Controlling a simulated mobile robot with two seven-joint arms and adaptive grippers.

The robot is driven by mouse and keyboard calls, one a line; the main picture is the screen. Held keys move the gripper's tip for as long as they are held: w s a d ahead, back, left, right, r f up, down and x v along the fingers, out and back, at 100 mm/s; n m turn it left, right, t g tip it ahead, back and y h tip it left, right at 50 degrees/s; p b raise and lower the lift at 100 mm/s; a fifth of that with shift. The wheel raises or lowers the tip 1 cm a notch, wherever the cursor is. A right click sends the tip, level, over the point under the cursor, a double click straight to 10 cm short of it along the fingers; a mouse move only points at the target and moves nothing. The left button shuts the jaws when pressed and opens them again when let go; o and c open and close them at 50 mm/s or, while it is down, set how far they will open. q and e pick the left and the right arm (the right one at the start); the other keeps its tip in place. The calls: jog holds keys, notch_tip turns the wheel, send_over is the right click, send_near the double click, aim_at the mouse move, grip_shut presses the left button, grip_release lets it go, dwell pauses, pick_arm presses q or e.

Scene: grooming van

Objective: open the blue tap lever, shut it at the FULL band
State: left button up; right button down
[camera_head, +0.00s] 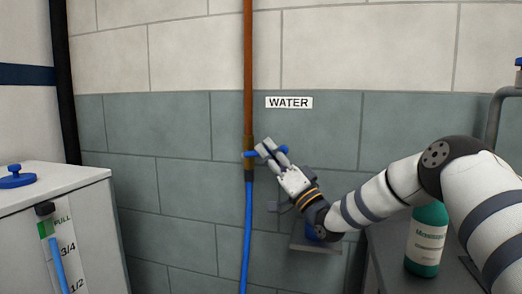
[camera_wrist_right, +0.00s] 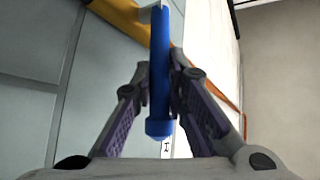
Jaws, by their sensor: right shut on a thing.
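The tap lever (camera_head: 282,149) is blue and sits on the tap at the brass joint (camera_head: 249,150) of the copper pipe. It lies roughly level, across the upright pipe. My right gripper (camera_head: 268,150) is shut on it. In the right wrist view the blue lever (camera_wrist_right: 160,70) runs between the two fingers (camera_wrist_right: 160,95), its rounded end towards my palm. The white tank (camera_head: 95,225) at left has a gauge tube with a green band (camera_head: 45,229) beside the FULL mark. The blue column (camera_head: 60,265) in the tube tops out close below the green band. My left gripper is not in view.
A blue hose (camera_head: 248,235) hangs down from the tap. A WATER sign (camera_head: 289,102) is on the tiled wall. A green bottle (camera_head: 426,240) stands on a dark surface at right, close to my right arm. A blue cap (camera_head: 17,178) sits on the tank.

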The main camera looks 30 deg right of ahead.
jog(key=shift+d+f+m+t+h+b, duration=0.1)
jog(key=shift+f+m+t+h+b, duration=0.65)
jog(key=shift+m+t+b, duration=0.3)
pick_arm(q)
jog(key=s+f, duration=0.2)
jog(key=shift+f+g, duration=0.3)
pick_arm(e)
jog(key=shift+r+m+h, duration=0.1)
jog(key=shift+m+h, duration=0.15)
jog(key=shift+m, duration=0.1)
jog(key=c, duration=1.6)
grip_release()
jog(key=shift+s, duration=0.1)
